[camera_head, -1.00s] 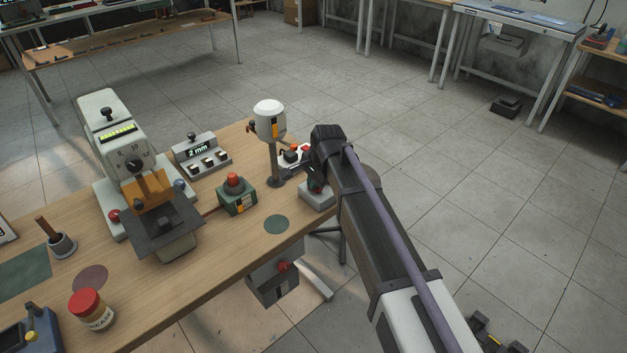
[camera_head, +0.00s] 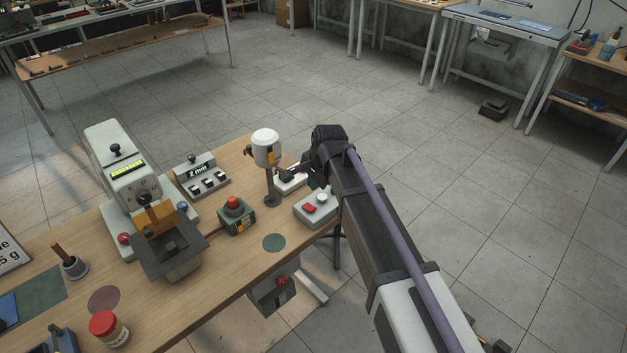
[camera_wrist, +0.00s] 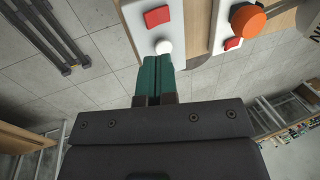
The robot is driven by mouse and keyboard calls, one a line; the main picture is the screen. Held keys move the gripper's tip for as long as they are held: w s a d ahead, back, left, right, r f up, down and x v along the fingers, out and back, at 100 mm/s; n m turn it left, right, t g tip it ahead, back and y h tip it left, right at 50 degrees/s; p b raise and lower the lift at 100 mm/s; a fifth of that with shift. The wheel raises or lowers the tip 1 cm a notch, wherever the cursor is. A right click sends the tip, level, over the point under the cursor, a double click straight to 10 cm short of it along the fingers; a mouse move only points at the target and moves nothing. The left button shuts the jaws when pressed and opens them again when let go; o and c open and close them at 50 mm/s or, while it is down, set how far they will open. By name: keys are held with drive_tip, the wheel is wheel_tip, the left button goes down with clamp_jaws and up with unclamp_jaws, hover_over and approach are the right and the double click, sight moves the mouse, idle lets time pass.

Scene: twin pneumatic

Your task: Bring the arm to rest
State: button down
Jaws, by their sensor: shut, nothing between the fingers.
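My gripper (camera_wrist: 153,60) shows in the wrist view with its two green fingers pressed together and nothing between them. The fingertips overlap the lower edge of a pale control box, just below its white button (camera_wrist: 164,47) in the picture. Whether they touch it I cannot tell. In the head view my arm reaches from the lower right to the table's right end. The dark wrist is above and beside the control box (camera_head: 306,222), whose red and white buttons are both visible. The fingers are hard to make out there.
A white-headed post (camera_head: 266,150) stands left of my wrist. A second box with an orange knob (camera_wrist: 248,22) lies close to the fingers. A green box with a red button (camera_head: 236,216) and a grey press-like machine (camera_head: 122,165) stand further left. Open floor (camera_head: 500,230) lies right.

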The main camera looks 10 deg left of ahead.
drive_tip(key=shift+f, duration=0.1)
drive_tip(key=s+d+n, duration=0.2)
drive_tip(key=s+d, duration=0.4)
drive_tip(key=d, duration=0.5)
drive_tip(key=s+d+n+g+h, duration=0.1)
drive_tip(key=s+d+n, duration=0.1)
drive_tip(key=s+d, duration=0.4)
drive_tip(key=s+d+n+h, duration=0.1)
drive_tip(key=s+d, duration=0.5)
drive_tip(key=d, duration=0.9)
drive_tip(key=shift+d+f+n+g, duration=0.3)
drive_tip(key=shift+d+n, duration=0.1)
drive_tip(key=shift+n, duration=0.5)
